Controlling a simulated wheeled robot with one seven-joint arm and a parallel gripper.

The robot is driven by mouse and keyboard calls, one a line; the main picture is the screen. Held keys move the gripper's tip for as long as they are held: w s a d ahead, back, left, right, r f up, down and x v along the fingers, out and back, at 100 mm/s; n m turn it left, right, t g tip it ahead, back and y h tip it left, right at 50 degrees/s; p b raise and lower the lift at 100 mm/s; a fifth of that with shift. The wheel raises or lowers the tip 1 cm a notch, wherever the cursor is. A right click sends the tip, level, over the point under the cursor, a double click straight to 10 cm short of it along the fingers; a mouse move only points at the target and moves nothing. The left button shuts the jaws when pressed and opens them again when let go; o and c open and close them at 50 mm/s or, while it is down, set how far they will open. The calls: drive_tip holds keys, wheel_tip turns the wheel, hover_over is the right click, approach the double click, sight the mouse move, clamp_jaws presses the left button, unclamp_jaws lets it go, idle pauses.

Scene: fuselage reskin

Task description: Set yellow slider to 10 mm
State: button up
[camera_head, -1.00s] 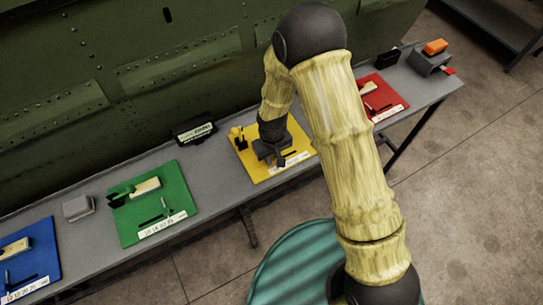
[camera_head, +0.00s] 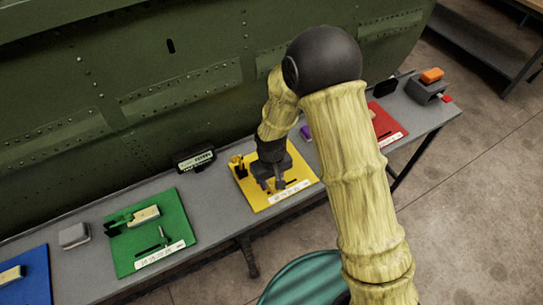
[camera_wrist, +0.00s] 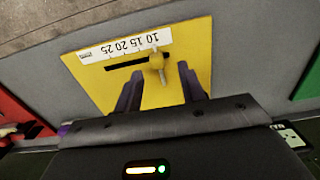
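The yellow board (camera_head: 249,194) lies on the bench, with my gripper (camera_head: 270,186) over its middle. In the wrist view the yellow board (camera_wrist: 92,74) shows a dark slot (camera_wrist: 125,66) and a white scale strip (camera_wrist: 125,45) marked 10, 15, 20, 25. The yellow slider's knob (camera_wrist: 157,62) stands at the slot's right end in that view, close to the 10 mark. My gripper (camera_wrist: 158,70) is open, with one dark finger on each side of the knob in the picture. Contact cannot be told.
A green board (camera_head: 130,255) and a blue board (camera_head: 35,275) lie to the left, a red board (camera_head: 390,130) to the right. A small display (camera_head: 196,160) stands behind the yellow board. The green fuselage panel (camera_head: 100,80) rises along the back of the bench.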

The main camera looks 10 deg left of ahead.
sight(272, 188)
wheel_tip(272, 188, up, 14)
drive_tip(key=b, duration=0.1)
drive_tip(key=shift+f, duration=0.15)
drive_tip(key=shift+d, duration=0.1)
idle(0.5)
drive_tip(key=s+d+r+m+t, duration=0.1)
drive_tip(key=s+d+m, duration=0.2)
drive_tip(key=d, duration=0.9)
drive_tip(key=s+d+r+m+t, duration=0.1)
drive_tip(key=s+d+m, duration=0.2)
drive_tip(key=d, duration=0.9)
drive_tip(key=shift+s+d+r+m+t, duration=0.25)
drive_tip(key=shift+d+r+m+t, duration=0.1)
drive_tip(key=shift+m, duration=0.65)
drive_tip(key=shift+w, duration=0.1)
idle(0.5)
